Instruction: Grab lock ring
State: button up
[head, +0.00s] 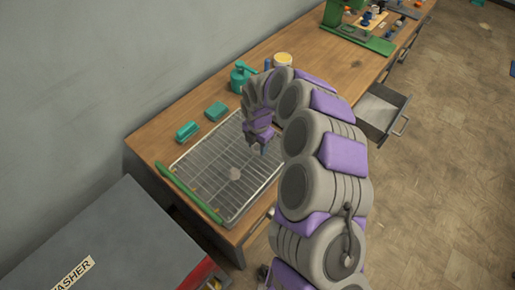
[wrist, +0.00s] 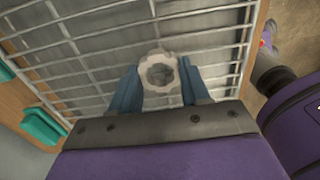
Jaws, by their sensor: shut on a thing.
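The lock ring (wrist: 160,73) is a pale grey ring with a notched outer edge and a round hole. In the wrist view it sits between the two blue fingers of my gripper (wrist: 160,88), which is shut on it. The wire rack (wrist: 75,50) lies beneath the ring; I cannot tell whether the ring touches it. In the head view my gripper (head: 265,150) is over the right part of the wire rack (head: 205,160). The ring cannot be made out there.
A green bar (head: 190,193) runs along the rack's left edge. An open drawer (head: 378,112) juts out at right.

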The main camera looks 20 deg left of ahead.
jog(key=shift+d, duration=0.2)
jog(key=shift+c, duration=0.7)
jog(key=shift+d+r, duration=0.1)
jog(key=shift+d, duration=0.2)
jog(key=shift+r, duration=0.1)
jog(key=shift+a+r, duration=0.25)
jog(key=shift+r, duration=0.3)
notch_tip(320, 180, up, 2)
jog(key=shift+w+a+r+p, duration=0.1)
jog(key=shift+a+r+p, duration=0.1)
jog(key=shift+p, duration=0.3)
jog(key=s+d, duration=0.2)
jog(key=d, duration=0.3)
jog(key=s+d+p, duration=0.1)
jog(key=s+d, duration=0.1)
jog(key=d, duration=0.3)
jog(key=s+d+r, duration=0.1)
jog(key=s+d, duration=0.1)
jog(key=d, duration=0.3)
jog(key=shift+s+d+r, duration=0.1)
jog(key=shift+s, duration=0.15)
